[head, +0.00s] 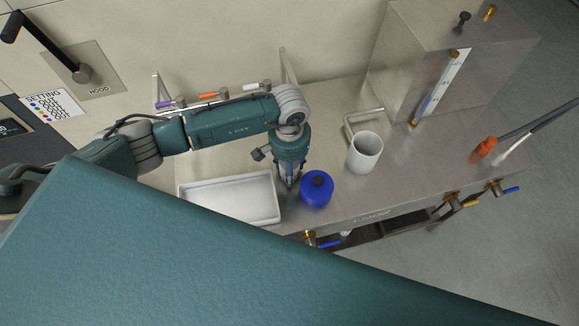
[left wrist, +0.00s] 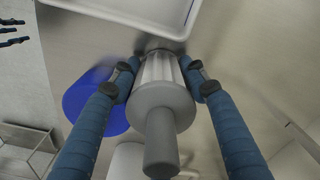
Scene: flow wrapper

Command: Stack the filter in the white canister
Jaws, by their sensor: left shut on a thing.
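The filter (left wrist: 163,105) is a pale ribbed cylinder with a grey flange and a thick grey stem. My left gripper (left wrist: 163,78) is shut on its ribbed body, one finger on each side. In the head view my left gripper (head: 288,182) is between the white tray and the blue container, above the steel bench; the filter is mostly hidden there. The white canister (head: 365,153) stands upright and open-topped on the bench, to the right of the gripper and apart from it. Part of a white shape, probably the canister, shows at the lower edge of the left wrist view (left wrist: 126,162).
A blue container (head: 318,190) with a dark knob is close beside the gripper. A white tray (head: 187,207) lies to the left. A bent metal pipe (head: 352,121) and a steel tank (head: 400,70) are behind the canister. Valves line the bench's front edge.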

